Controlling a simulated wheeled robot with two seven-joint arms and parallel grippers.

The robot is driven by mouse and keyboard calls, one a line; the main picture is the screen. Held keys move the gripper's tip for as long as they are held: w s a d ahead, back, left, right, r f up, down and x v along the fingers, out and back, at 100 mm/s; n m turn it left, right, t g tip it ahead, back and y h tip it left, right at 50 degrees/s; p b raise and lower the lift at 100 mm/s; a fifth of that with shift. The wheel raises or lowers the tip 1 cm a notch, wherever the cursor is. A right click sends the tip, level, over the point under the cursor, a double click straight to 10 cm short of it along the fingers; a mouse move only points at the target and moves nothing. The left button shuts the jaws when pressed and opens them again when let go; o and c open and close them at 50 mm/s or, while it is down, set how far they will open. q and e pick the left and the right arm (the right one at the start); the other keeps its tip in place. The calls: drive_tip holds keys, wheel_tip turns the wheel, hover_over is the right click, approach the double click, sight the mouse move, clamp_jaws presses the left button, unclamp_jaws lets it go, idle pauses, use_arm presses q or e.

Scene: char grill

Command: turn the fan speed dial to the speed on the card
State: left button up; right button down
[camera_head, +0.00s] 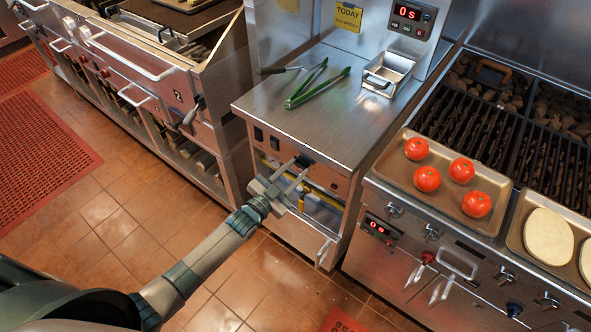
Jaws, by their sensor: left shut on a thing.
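My left gripper (299,167) reaches in from the lower left to the front panel of the steel counter unit (263,100). Its two fingers are closed on a small dark dial (306,161) on that panel, and they partly hide it. The dial's pointer and marks are too small to read. A yellow card (348,16) on the wall behind the counter reads "TODAY", with a smaller line under it that I cannot read. My right gripper is not in view.
Green tongs (318,84) and a steel pan (388,74) lie on the counter. A timer (411,14) shows "0s". To the right, a tray (396,165) of tomatoes sits on the grill (502,112). Dark switches (259,134) are left of the dial. The tiled floor is open at left.

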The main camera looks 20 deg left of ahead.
use_arm(q)
drive_tip(key=shift+n, duration=1.1)
drive_tip(key=o, duration=1)
drive_tip(key=shift+a, duration=0.1)
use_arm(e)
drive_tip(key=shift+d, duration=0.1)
use_arm(q)
drive_tip(key=shift+s, duration=0.1)
drive_tip(key=shift+s+a, duration=0.15)
drive_tip(key=shift+s, duration=0.25)
drive_tip(key=b+v, duration=0.3)
drive_tip(key=v, duration=1.3)
drive_tip(key=shift+s, duration=0.2)
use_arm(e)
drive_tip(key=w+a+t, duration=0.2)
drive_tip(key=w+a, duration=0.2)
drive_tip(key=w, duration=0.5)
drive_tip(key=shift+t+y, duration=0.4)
